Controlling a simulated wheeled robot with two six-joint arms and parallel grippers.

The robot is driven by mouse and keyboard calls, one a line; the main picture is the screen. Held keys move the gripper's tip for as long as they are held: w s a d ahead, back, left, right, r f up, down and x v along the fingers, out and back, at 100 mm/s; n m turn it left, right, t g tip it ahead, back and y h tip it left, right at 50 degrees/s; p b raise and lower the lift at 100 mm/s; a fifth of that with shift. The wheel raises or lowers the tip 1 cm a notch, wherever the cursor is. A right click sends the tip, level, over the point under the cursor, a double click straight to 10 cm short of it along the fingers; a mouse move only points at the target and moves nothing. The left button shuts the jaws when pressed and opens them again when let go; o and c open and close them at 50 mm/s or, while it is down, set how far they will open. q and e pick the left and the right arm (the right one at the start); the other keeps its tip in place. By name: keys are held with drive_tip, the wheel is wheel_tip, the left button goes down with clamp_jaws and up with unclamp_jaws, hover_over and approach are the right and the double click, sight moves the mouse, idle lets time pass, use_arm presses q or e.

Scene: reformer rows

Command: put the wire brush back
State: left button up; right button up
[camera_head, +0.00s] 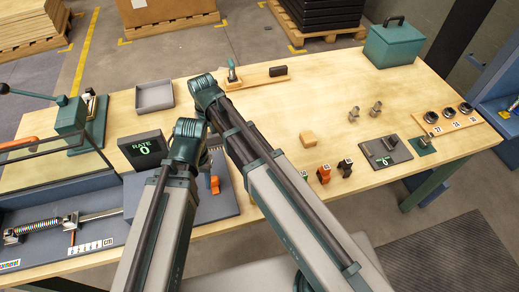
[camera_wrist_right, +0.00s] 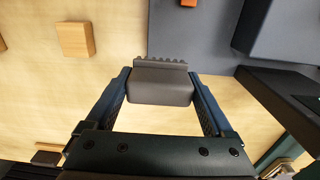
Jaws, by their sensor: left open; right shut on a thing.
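My right gripper shows close up in the right wrist view (camera_wrist_right: 160,98), shut on a dark grey block with a ridged edge, apparently the wire brush (camera_wrist_right: 160,84). It holds the brush above the table, between the wooden block (camera_wrist_right: 75,39) and the dark display panel (camera_wrist_right: 290,98). In the head view my right arm hides this gripper and the brush.
A grey tray (camera_head: 154,96) stands at the back left. The wooden block (camera_head: 308,138) and two metal fittings (camera_head: 354,114) are right of my arms. A green toolbox (camera_head: 394,45) stands at the far right.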

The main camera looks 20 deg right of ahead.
use_arm(q)
drive_tip(key=shift+f+b, duration=0.7)
use_arm(e)
drive_tip(key=d, duration=0.5)
drive_tip(key=d+f, duration=0.1)
drive_tip(key=d, duration=0.4)
drive_tip(key=s+d, duration=0.1)
drive_tip(key=d, duration=0.4)
drive_tip(key=shift+s+f, duration=0.1)
drive_tip(key=shift+f, duration=0.1)
use_arm(q)
wheel_tip(320, 180, down, 4)
drive_tip(key=b, duration=0.3)
drive_tip(key=shift+b, duration=0.4)
use_arm(e)
drive_tip(key=f, duration=0.4)
drive_tip(key=shift+d, duration=0.4)
use_arm(q)
drive_tip(key=shift+r, duration=0.15)
use_arm(e)
drive_tip(key=shift+r, duration=0.15)
drive_tip(key=shift+r, duration=0.1)
drive_tip(key=o, duration=1)
drive_tip(key=shift+f, duration=0.2)
drive_tip(key=shift+o, duration=0.2)
drive_tip(key=shift+r, duration=0.2)
